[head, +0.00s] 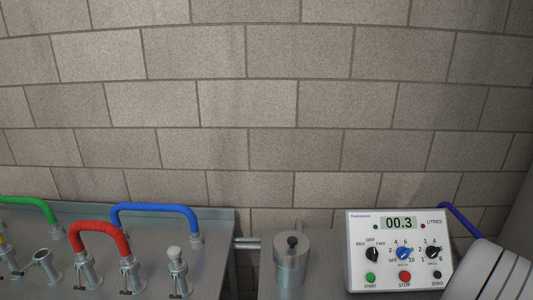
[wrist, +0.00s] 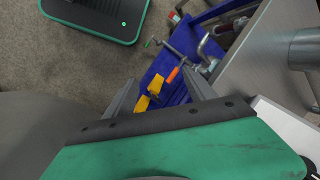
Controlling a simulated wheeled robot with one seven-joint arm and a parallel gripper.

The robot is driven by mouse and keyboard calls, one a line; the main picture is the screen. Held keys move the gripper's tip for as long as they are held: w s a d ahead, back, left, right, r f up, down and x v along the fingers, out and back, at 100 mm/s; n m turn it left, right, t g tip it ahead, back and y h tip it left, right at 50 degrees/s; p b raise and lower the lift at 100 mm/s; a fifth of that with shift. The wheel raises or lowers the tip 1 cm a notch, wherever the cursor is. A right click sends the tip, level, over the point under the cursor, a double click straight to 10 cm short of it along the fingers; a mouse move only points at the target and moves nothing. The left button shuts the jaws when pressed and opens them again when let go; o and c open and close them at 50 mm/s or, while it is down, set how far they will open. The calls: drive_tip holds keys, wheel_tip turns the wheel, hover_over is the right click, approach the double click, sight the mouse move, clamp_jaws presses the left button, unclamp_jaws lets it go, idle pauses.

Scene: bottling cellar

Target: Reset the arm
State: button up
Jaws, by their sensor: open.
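My gripper (wrist: 162,76) shows in the wrist view, its two grey fingers apart with nothing held between them. It points down over a blue bin (wrist: 176,92) on the floor, which lies beyond the fingertips. The gripper does not show in the head view, and most of my arm is out of sight.
In the head view, a metal bench (head: 215,225) carries green (head: 30,203), red (head: 98,229) and blue (head: 155,208) hoses. A metal cylinder (head: 291,262) stands beside a control box (head: 397,250) reading 00.3. In the wrist view, the bin holds tools close to a grey surface (wrist: 262,60).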

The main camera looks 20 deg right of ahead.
drive_tip(key=w+a+r+n+h, duration=0.1)
drive_tip(key=a+r+n, duration=0.3)
drive_tip(key=a, duration=0.6)
drive_tip(key=w+a+r+n+t+h, duration=0.1)
drive_tip(key=w+a+r+n, duration=0.2)
drive_tip(key=a+r, duration=0.5)
drive_tip(key=w+a+r+n+h, duration=0.1)
drive_tip(key=w+a+r+n, duration=0.2)
drive_tip(key=a, duration=1)
wheel_tip(320, 180, up, 3)
drive_tip(key=shift+f+n+t, duration=0.1)
drive_tip(key=shift+n+t, duration=0.2)
drive_tip(key=shift+n, duration=0.5)
drive_tip(key=shift+a, duration=0.1)
